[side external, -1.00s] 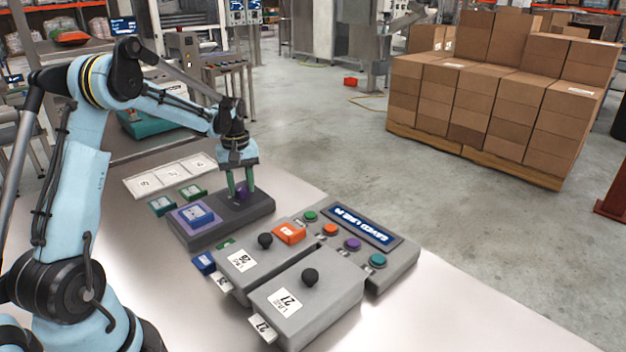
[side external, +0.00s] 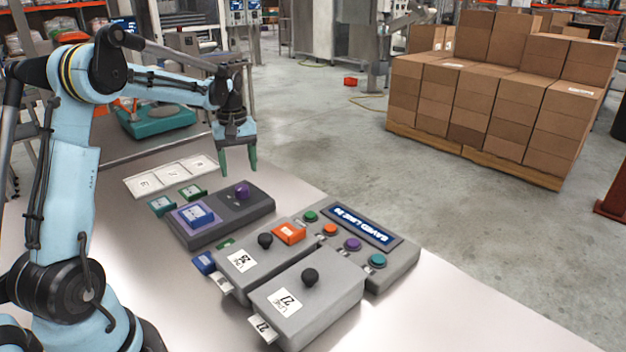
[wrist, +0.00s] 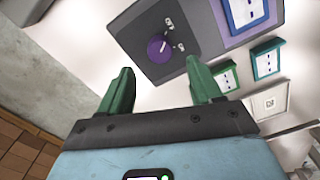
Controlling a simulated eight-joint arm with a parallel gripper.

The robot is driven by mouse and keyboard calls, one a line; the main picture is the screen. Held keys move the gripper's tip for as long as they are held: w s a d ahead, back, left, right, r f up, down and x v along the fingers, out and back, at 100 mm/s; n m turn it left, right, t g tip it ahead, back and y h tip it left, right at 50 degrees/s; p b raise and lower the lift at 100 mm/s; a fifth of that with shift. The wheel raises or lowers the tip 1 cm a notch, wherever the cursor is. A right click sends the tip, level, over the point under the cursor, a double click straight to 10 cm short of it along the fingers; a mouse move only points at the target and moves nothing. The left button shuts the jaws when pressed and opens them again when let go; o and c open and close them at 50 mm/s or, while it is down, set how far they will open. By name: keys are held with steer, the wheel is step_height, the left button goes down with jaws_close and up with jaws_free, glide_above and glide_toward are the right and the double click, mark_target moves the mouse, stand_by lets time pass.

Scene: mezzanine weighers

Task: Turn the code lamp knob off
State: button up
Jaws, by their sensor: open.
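A purple knob (side external: 242,190) stands on a dark grey box (side external: 228,212) that also bears a purple panel with a blue-and-white card. The knob also shows in the wrist view (wrist: 158,48), with a pale pointer line and small markings beside it. My gripper (side external: 239,166) has green fingers and hangs above the box, just above and behind the knob. It is open and empty, and its fingers (wrist: 163,88) are apart from the knob. I cannot read which marking the knob's line stands at.
Two grey boxes with black knobs, labelled 26 (side external: 237,267) and 27 (side external: 300,312), stand nearer the front. A panel with coloured buttons and a blue display (side external: 361,227) is beside them. Small green cards (side external: 191,192) and a white tray (side external: 170,177) lie at left.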

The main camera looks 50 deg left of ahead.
mark_target(242, 188)
step_height(242, 188, up, 6)
steer(key=shift+r, duration=0.15)
stand_by(0.4)
steer(key=s+d+r+m+t+y, duration=0.1)
steer(key=s+d+r+m+t, duration=0.15)
steer(key=d+m, duration=0.75)
steer(key=s+d+f+m+t, duration=0.1)
steer(key=s+d+f+t, duration=0.1)
steer(key=s+d, duration=0.2)
steer(key=s+d+f+m+t+h, duration=0.1)
steer(key=s+d+f+m+t, duration=0.1)
steer(key=d, duration=0.9)
steer(key=shift+s+f+m+t, duration=0.35)
steer(key=shift+s+f, duration=0.15)
steer(key=shift+s, duration=0.55)
